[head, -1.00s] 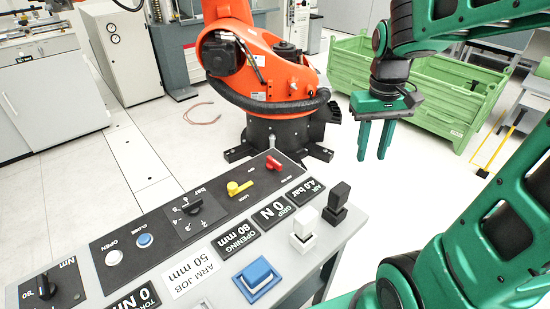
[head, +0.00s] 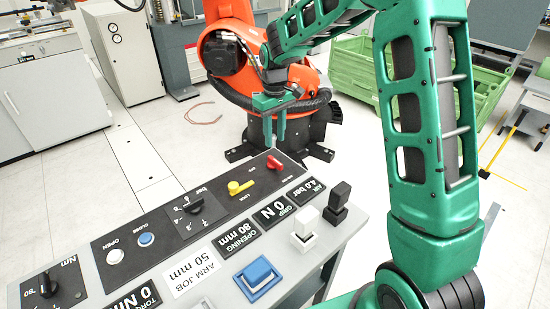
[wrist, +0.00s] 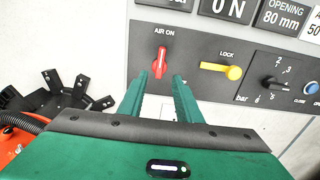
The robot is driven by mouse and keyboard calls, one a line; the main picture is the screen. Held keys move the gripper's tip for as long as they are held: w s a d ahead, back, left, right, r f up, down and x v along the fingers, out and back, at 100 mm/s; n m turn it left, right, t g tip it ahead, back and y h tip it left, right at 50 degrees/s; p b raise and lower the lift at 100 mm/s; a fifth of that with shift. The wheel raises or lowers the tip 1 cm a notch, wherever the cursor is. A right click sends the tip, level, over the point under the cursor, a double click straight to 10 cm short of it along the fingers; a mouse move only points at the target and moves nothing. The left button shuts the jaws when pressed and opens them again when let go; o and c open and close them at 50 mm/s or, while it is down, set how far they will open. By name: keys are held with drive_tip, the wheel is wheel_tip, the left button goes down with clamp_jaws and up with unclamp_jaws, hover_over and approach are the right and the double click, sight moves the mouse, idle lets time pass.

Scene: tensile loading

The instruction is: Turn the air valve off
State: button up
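The air valve is a red handle (head: 275,163) at the far end of the dark control panel (head: 225,187). In the wrist view the red handle (wrist: 160,58) stands upright in the picture under the label AIR ON. My gripper (head: 275,146) hangs fingers-down near the valve at the panel's far end. In the wrist view my gripper (wrist: 158,80) is open, with a finger on either side of the handle's lower end in the picture. The fingers look empty; I cannot tell their height above the handle.
A yellow LOCK lever (head: 240,187) sits beside the valve, then a black bar dial (head: 195,211). Black and white blocks (head: 304,228) stand on the console's near side. An orange robot arm (head: 232,55) stands behind the console. A green crate (head: 350,65) is behind my arm.

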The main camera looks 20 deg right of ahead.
sight(275, 160)
wheel_tip(275, 160, down, 9)
drive_tip(key=shift+f, duration=0.1)
idle(0.3)
clamp_jaws()
